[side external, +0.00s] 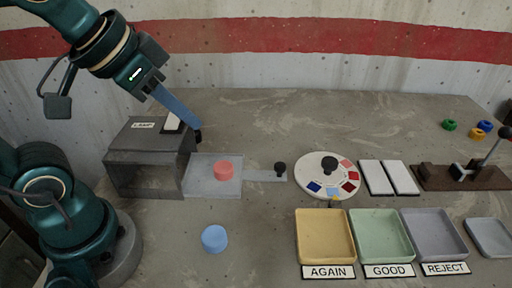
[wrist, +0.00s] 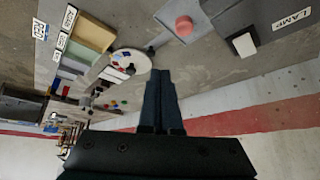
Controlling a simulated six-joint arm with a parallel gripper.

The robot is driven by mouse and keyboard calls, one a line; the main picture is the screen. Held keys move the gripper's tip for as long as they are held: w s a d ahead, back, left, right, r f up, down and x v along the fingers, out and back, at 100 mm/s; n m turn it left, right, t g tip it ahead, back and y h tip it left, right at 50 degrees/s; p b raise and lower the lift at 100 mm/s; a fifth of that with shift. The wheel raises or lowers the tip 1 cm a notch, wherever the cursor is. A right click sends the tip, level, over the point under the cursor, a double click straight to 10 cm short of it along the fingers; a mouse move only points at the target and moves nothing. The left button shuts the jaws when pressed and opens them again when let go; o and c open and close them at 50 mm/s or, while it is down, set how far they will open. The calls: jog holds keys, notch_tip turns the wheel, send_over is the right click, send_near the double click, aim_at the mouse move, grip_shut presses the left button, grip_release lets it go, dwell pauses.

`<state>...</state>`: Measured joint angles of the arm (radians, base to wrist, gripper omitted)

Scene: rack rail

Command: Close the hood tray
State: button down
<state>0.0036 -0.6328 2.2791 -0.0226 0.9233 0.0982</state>
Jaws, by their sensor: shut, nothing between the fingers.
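The hood (side external: 130,155) is a dark grey box labelled LAMP at the left. Its pale grey tray (side external: 203,187) extends out of its right side, with a red disc (side external: 223,170) on it. A narrow handle bar runs right from the tray to a black knob (side external: 280,168). The hood also shows in the wrist view (wrist: 270,42) at the upper right, with the red disc (wrist: 184,25) beside it. My gripper (side external: 198,136) is shut and empty, above the hood's right edge and clear of the knob. In the wrist view its fingers (wrist: 160,74) are together.
A white round palette (side external: 318,188) with coloured chips stands right of the knob. A blue disc (side external: 214,238) lies in front of the tray. Yellow, green and grey bins (side external: 325,210) stand at the front right. The table behind the tray is clear.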

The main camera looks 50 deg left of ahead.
jog(key=w+d+f+m+g+h, duration=0.1)
jog(key=w+d+m, duration=0.15)
jog(key=w, duration=1.65)
jog(key=shift+g, duration=0.9)
jog(key=x, duration=1.1)
jog(key=d+x, duration=0.1)
jog(key=x, duration=0.4)
jog(key=shift+s+f, duration=0.25)
jog(key=shift+s, duration=0.05)
jog(key=shift+s+a+f, duration=0.1)
jog(key=shift+s+a, duration=0.2)
jog(key=shift+s, duration=0.6)
jog(key=shift+s+a+f, duration=0.1)
jog(key=shift+s+a, duration=0.2)
jog(key=shift+s, duration=0.65)
send_over(239, 169)
jog(key=s, duration=0.2)
jog(key=shift+a, duration=0.45)
